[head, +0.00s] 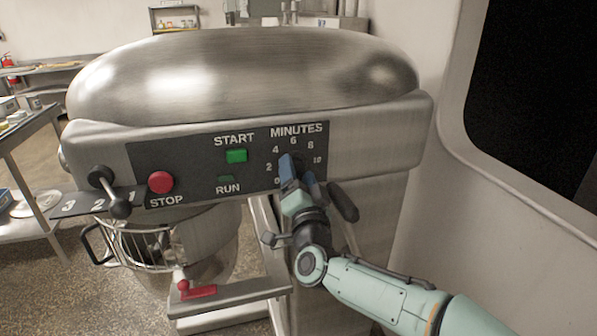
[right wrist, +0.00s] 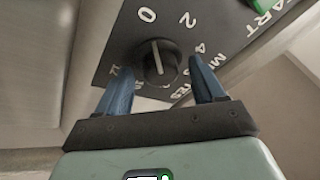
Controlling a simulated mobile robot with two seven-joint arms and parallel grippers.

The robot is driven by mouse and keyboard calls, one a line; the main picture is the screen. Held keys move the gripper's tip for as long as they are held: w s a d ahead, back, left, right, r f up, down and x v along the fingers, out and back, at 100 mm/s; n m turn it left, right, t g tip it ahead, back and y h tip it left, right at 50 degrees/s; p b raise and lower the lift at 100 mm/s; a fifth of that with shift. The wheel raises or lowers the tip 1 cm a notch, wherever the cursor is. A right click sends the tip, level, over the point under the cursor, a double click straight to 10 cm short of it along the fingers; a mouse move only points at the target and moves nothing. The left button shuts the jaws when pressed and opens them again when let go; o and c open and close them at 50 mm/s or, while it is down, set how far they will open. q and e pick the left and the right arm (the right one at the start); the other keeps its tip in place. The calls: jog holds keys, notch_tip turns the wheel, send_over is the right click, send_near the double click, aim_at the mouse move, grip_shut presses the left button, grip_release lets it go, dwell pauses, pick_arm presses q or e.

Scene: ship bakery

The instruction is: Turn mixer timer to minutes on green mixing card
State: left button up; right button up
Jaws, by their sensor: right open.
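The mixer timer knob (right wrist: 157,62) is black and round with a white line. It shows in the right wrist view on the dark panel, with the numbers 0, 2 and 4 around it. The line's upper end points towards the space near 0; I cannot tell the exact setting. My right gripper (right wrist: 161,66) is open, with one blue finger on each side of the knob; I cannot tell if they touch it. In the head view my right gripper (head: 295,167) covers the knob below the MINUTES scale (head: 296,131). I see no green mixing card. My left gripper is out of view.
The steel mixer (head: 240,75) fills the middle. Its panel has a green START button (head: 236,156) and a red STOP button (head: 160,183). A black-knobbed speed lever (head: 110,190) sticks out at the left. A wall with a dark window (head: 535,90) stands close at the right.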

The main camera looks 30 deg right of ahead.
jog(key=shift+w+d, duration=0.1)
jog(key=shift+w, duration=0.1)
jog(key=shift+r, duration=0.1)
jog(key=c, duration=0.9)
jog(key=shift+o, duration=0.2)
